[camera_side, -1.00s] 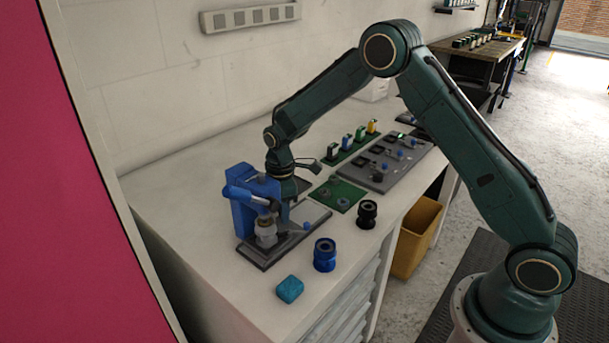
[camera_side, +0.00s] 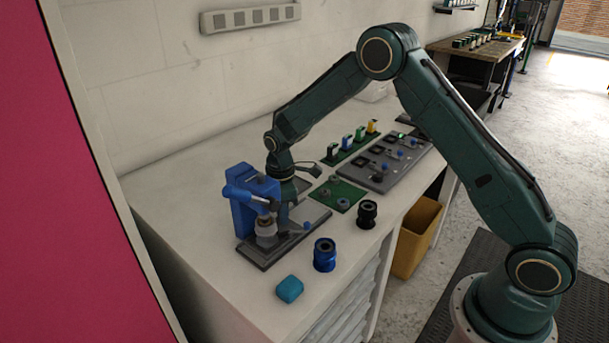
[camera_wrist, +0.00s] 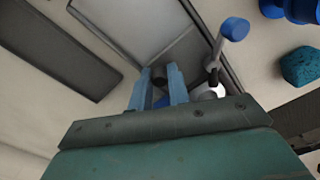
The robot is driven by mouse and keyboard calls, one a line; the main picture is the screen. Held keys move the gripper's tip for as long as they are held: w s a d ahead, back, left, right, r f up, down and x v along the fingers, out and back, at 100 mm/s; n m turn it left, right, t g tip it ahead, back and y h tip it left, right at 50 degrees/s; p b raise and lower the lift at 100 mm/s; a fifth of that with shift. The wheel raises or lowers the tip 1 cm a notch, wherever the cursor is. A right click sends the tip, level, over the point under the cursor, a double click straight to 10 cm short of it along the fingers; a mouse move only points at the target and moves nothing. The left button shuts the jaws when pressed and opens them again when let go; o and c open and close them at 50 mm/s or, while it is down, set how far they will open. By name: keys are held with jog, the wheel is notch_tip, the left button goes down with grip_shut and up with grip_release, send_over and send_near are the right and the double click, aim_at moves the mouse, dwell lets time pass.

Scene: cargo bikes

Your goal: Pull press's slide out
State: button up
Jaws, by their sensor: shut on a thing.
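The blue press (camera_side: 243,212) stands on a dark grey base plate (camera_side: 262,258) at the left of the bench. A pale round part sits under its head. A thin lever with a blue knob (camera_side: 306,226) sticks out to the right; the blue knob also shows in the wrist view (camera_wrist: 235,28). The slide itself is mostly hidden.
A blue ring-shaped part (camera_side: 325,255), a black one (camera_side: 367,214) and a turquoise block (camera_side: 289,289) stand near the bench's front edge. A green board (camera_side: 338,194) and a grey control panel (camera_side: 380,165) lie to the right. The bench's front left is clear.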

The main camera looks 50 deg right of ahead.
aim_at(309, 205)
jog(key=shift+s+d+f, duration=0.1)
jog(key=shift+d+f, duration=0.05)
jog(key=shift+d, duration=2.3)
jog(key=shift+s+d+f, duration=0.1)
jog(key=shift+d+f, duration=0.05)
jog(key=shift+d, duration=2.4)
jog(key=o, duration=0.7)
jog(key=shift+w+r, duration=0.15)
jog(key=shift+r, duration=2.3)
jog(key=shift+r, duration=0.1)
jog(key=shift+r, duration=1.4)
jog(key=shift+r, duration=0.1)
